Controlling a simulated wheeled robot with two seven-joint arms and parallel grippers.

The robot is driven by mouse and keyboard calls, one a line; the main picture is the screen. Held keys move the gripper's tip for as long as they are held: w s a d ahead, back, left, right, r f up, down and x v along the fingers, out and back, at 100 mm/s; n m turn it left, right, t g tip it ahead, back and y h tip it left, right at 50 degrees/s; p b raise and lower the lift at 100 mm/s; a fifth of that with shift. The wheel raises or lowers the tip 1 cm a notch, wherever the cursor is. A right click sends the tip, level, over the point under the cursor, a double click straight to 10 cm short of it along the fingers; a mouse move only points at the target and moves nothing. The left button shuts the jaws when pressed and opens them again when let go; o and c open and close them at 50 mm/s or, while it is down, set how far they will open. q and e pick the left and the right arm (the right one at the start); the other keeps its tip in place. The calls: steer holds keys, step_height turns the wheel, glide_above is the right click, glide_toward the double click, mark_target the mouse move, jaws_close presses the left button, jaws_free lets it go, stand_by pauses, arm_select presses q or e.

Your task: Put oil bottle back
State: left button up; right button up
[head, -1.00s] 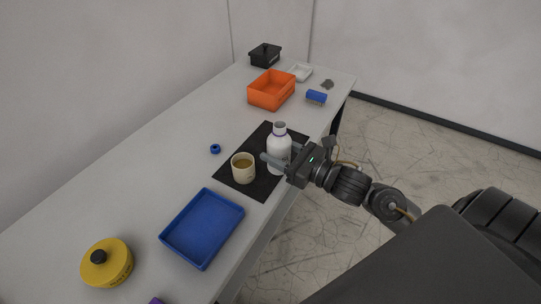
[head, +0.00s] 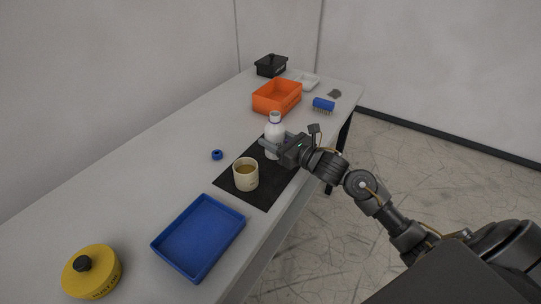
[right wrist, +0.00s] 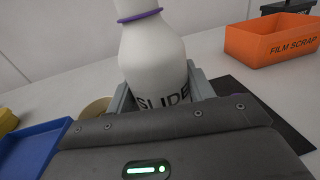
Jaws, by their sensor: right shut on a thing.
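The oil bottle (head: 274,130) is white with a purple ring at its neck. It stands upright at the black mat (head: 262,190), behind a cup (head: 246,175) of brownish liquid. My right gripper (head: 272,147) is shut around the bottle's body from the right. In the right wrist view the bottle (right wrist: 152,60) sits between the fingers, with part of a label reading "SLIDE" showing. Its base is hidden by the gripper, so I cannot tell whether it touches the mat. My left gripper is not in view.
A blue tray (head: 239,222) and a yellow lidded tin (head: 100,285) are in front. An orange bin (head: 277,99), black box (head: 270,66), white dish (head: 308,81) and blue brush (head: 323,104) are at the back.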

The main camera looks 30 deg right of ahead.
steer(key=shift+w+f, duration=0.55)
steer(key=shift+f, duration=0.05)
steer(key=shift+w+f+b, duration=0.15)
steer(key=shift+f+b, duration=0.2)
steer(key=shift+b, duration=0.1)
steer(key=f, duration=0.1)
steer(key=f+b, duration=0.1)
steer(key=shift+w+a+f, duration=0.1)
steer(key=shift+w+f, duration=0.1)
steer(key=shift+f, duration=0.5)
steer(key=shift+r, duration=0.1)
steer(key=shift+f+b, duration=0.2)
steer(key=shift+b, duration=0.2)
steer(key=o, duration=1.1)
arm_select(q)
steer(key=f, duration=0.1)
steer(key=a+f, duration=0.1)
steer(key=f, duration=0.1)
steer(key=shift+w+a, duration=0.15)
arm_select(e)
steer(key=shift+o, duration=0.2)
